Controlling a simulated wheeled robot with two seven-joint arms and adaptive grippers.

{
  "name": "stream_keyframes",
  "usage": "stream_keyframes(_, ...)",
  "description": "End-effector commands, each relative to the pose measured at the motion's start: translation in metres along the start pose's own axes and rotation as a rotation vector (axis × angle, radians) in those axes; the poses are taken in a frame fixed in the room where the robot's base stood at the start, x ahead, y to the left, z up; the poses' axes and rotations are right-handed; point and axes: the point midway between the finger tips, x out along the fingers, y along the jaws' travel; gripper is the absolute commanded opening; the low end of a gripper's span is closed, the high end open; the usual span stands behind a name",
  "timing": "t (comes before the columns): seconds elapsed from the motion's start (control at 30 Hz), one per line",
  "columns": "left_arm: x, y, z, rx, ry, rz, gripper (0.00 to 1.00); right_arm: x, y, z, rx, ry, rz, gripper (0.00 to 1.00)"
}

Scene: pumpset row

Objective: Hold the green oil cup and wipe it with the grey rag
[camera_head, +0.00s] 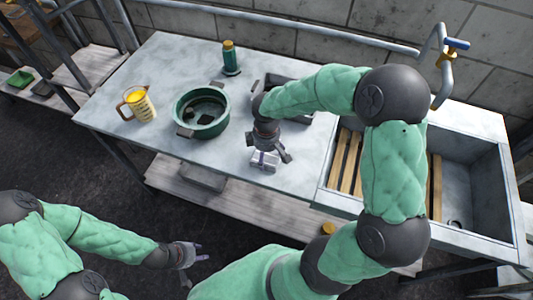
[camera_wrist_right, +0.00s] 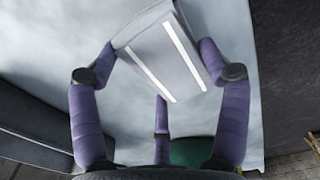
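The green oil cup (camera_head: 230,60), a small green cylinder with a brass-coloured top, stands upright at the back of the metal table. The folded grey rag (camera_head: 264,161) with pale stripes lies near the table's front edge. My right gripper (camera_head: 277,156) is over it, fingers spread. In the right wrist view the rag (camera_wrist_right: 165,50) lies between the spread fingertips (camera_wrist_right: 158,72), close to its sides; I cannot tell whether they touch it. My left gripper (camera_head: 197,262) is open and empty, low in front of the table, away from the cup.
A green basin (camera_head: 220,122) with dark pieces inside stands mid-table. A yellow jug (camera_head: 136,106) is to its left. A dark tray (camera_head: 263,85) is partly hidden behind my right arm. A sink (camera_head: 477,185) with wooden slats is at right. The table's left front is clear.

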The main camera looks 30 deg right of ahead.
Motion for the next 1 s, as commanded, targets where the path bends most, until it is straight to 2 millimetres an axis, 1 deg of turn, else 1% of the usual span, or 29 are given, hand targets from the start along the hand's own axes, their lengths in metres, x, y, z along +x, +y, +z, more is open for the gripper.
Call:
stream_keyframes(0.47,-0.001,0.001,0.000,0.000,0.000,0.000,0.40,-0.001,0.000,0.000,0.000,-0.001,-0.001,0.40)
stream_keyframes(0.57,-0.005,0.002,0.000,0.000,0.000,0.000,0.40,-0.006,0.000,0.000,0.000,0.000,-0.001,0.40)
stream_keyframes(1.0,-0.030,0.011,0.001,0.000,0.000,0.000,0.40,-0.037,0.000,0.000,0.000,0.000,0.000,0.39)
